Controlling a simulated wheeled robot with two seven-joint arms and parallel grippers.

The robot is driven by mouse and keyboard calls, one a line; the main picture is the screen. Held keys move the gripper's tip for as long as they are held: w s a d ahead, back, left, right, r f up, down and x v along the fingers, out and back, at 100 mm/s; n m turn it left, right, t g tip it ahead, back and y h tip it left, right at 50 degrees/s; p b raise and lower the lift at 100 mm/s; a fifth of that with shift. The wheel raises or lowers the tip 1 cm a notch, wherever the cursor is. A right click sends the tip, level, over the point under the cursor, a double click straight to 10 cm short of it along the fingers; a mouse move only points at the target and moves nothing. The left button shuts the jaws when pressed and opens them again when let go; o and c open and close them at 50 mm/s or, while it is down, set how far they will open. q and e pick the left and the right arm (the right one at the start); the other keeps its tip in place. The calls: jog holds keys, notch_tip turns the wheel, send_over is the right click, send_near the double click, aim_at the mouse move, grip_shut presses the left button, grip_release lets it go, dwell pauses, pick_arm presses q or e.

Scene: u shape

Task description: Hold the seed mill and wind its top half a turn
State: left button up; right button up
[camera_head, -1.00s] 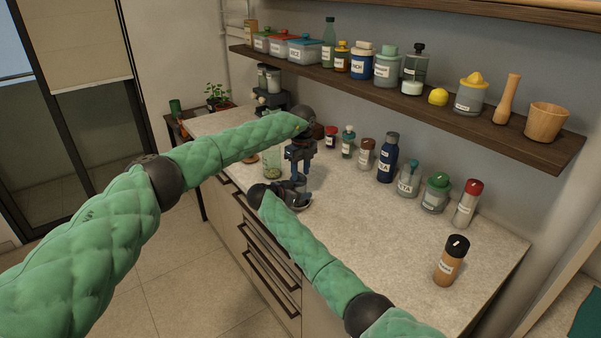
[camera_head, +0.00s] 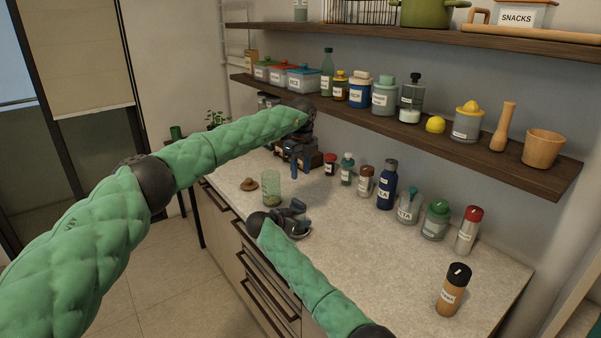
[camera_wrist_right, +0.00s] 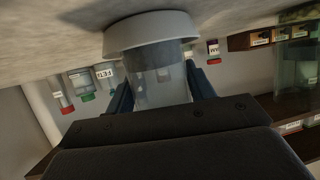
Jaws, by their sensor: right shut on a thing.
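In the right wrist view the seed mill (camera_wrist_right: 160,78) has a clear, greyish cylindrical body with a wide pale round end (camera_wrist_right: 150,30) against the countertop. My right gripper (camera_wrist_right: 158,95) is shut on the clear body, one finger on each side. In the head view my right gripper (camera_head: 297,213) is low over the counter's front part and mostly hides the mill; a pale rim (camera_head: 300,235) shows below it. The mill's top cannot be made out. My left gripper (camera_head: 300,162) points down, behind and above the right one, apart from the mill; its finger gap is unclear.
A glass with green contents (camera_head: 271,188) and a small brown lid-like piece (camera_head: 248,184) stand left of the mill. Several labelled jars and a blue bottle (camera_head: 387,186) line the back. An orange-brown shaker (camera_head: 453,290) stands front right. The shelf (camera_head: 400,125) overhangs; the counter's middle is clear.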

jog(key=o, duration=1.4)
jog(key=shift+c, duration=0.2)
